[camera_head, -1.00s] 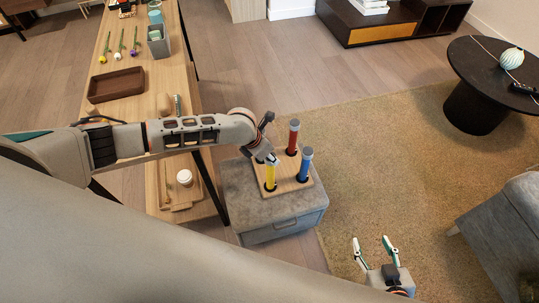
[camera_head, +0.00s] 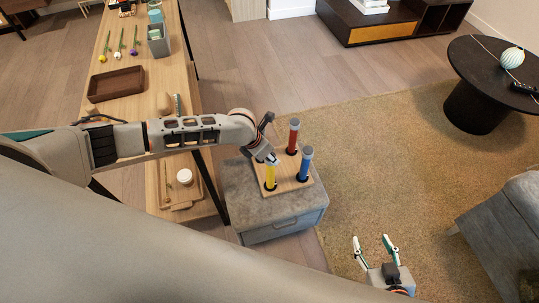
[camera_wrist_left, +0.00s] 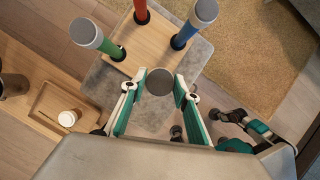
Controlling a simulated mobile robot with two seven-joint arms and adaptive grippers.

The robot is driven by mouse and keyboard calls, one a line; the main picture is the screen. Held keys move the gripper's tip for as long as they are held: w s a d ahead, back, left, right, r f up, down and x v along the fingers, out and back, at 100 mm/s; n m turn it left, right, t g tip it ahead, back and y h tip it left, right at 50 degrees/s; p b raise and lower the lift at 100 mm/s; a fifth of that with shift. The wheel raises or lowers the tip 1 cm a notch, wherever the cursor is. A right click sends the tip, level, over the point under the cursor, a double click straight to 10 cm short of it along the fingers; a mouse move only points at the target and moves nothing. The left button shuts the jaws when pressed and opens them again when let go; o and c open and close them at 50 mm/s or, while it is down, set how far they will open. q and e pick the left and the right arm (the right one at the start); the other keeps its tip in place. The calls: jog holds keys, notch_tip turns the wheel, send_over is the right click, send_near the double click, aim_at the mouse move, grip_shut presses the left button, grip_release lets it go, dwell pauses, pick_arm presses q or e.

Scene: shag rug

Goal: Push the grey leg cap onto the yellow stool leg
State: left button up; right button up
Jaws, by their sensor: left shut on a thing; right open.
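The yellow stool leg (camera_head: 270,177) stands upright on a wooden board (camera_head: 288,184) in the head view. My left gripper (camera_head: 271,159) is at its top end, shut on the grey leg cap (camera_wrist_left: 159,82), whose round top shows between the fingers in the left wrist view. The yellow leg is hidden under the cap in that view, so I cannot tell how far the cap sits on it. My right gripper (camera_head: 375,246) is open and empty, low over the rug, apart from the board.
Red (camera_head: 293,138), blue (camera_head: 305,164) and green (camera_wrist_left: 112,50) legs stand on the board close by; the green and blue ones have grey caps. A long wooden table (camera_head: 130,105) stands at left. The rug (camera_head: 390,165) is mostly clear.

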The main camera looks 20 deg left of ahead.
pick_arm(q)
jog(key=shift+f+b, duration=0.75)
jog(key=shift+f, duration=0.4)
dwell(0.8)
jog(key=o, duration=0.8)
jog(key=v, duration=1.2)
jog(key=shift+s+d, duration=0.1)
jog(key=shift+d, duration=0.05)
